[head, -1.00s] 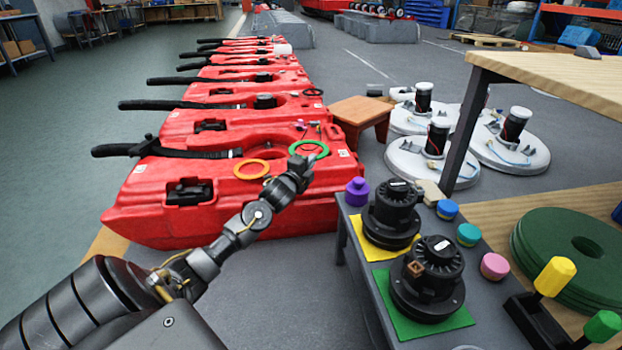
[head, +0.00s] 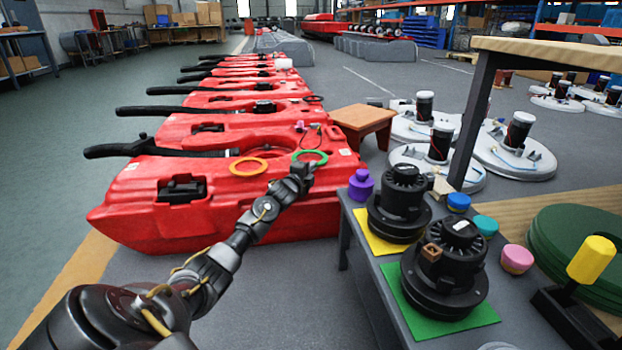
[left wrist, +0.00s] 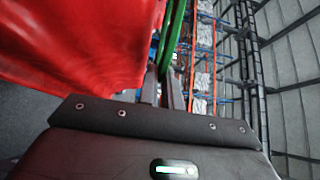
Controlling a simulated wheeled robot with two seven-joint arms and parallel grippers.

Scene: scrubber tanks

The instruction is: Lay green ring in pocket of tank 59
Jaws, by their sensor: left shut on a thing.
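My left gripper (head: 308,165) is shut on the green ring (head: 325,156), over the right part of the nearest red tank (head: 130,205). In the left wrist view the green ring (left wrist: 176,35) shows nearly edge-on from between the finger ends (left wrist: 165,88), with the red tank (left wrist: 75,40) close on the left. I cannot tell whether the ring touches the tank. An orange ring (head: 249,175) lies on the nearest tank, left of the green one. The tank numbers are too small to read, and the pocket under the green ring cannot be made out. My right gripper is not in view.
More red tanks with black hoses stand in a row behind. A brown stool (head: 362,122) stands right of them. The floor on the left is clear.

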